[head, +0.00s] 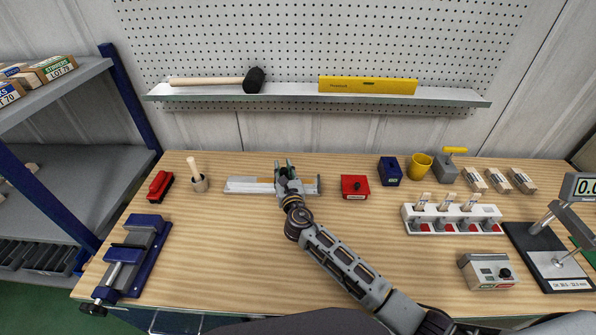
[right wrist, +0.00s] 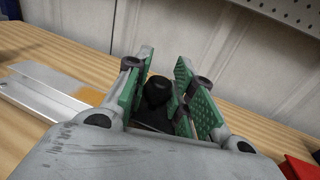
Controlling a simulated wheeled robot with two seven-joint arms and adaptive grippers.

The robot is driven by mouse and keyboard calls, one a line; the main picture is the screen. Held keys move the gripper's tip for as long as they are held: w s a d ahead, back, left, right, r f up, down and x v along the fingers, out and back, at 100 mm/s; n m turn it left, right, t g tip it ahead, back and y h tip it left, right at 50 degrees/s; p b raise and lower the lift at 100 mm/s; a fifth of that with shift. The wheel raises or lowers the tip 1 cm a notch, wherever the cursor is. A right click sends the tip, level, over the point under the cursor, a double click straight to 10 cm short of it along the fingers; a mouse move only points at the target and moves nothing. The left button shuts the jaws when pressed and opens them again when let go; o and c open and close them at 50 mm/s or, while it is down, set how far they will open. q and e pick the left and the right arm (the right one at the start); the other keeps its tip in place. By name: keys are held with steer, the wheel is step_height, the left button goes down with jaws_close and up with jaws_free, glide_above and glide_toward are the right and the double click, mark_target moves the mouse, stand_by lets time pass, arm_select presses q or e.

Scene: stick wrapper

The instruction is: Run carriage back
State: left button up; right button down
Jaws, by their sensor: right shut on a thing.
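A pale metal stick wrapper bed (head: 245,185) lies lengthwise left to right on the bench, with an orange patch along it. My right gripper (head: 285,170) is over the bed, right of its middle. In the right wrist view, the green-padded fingers of my right gripper (right wrist: 170,88) stand on both sides of a dark rounded knob (right wrist: 157,90), the carriage's handle, and are shut on it. The carriage body is mostly hidden by the gripper. The bed's left part (right wrist: 45,90) also shows there. My left gripper is not in view.
A red box (head: 355,187) stands just right of the bed. A cup with a wooden pestle (head: 199,184) and a red stapler-like block (head: 160,186) are to the left. A blue vise (head: 135,255) sits front left. The bench in front is clear left of my arm.

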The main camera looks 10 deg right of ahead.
steer(key=w+a+b, duration=0.1)
steer(key=a, duration=0.3)
steer(key=w+a+b, duration=0.1)
steer(key=a, duration=0.4)
steer(key=w+a, duration=0.1)
steer(key=a, duration=0.4)
steer(key=shift+a+b, duration=0.25)
steer(key=shift+b, duration=0.15)
steer(key=shift+a, duration=0.55)
steer(key=shift+w+a, duration=0.1)
steer(key=shift+a, duration=0.15)
steer(key=c, duration=1.6)
jaws_free()
steer(key=shift+c, duration=0.2)
steer(key=o, duration=0.5)
steer(key=shift+c, duration=0.2)
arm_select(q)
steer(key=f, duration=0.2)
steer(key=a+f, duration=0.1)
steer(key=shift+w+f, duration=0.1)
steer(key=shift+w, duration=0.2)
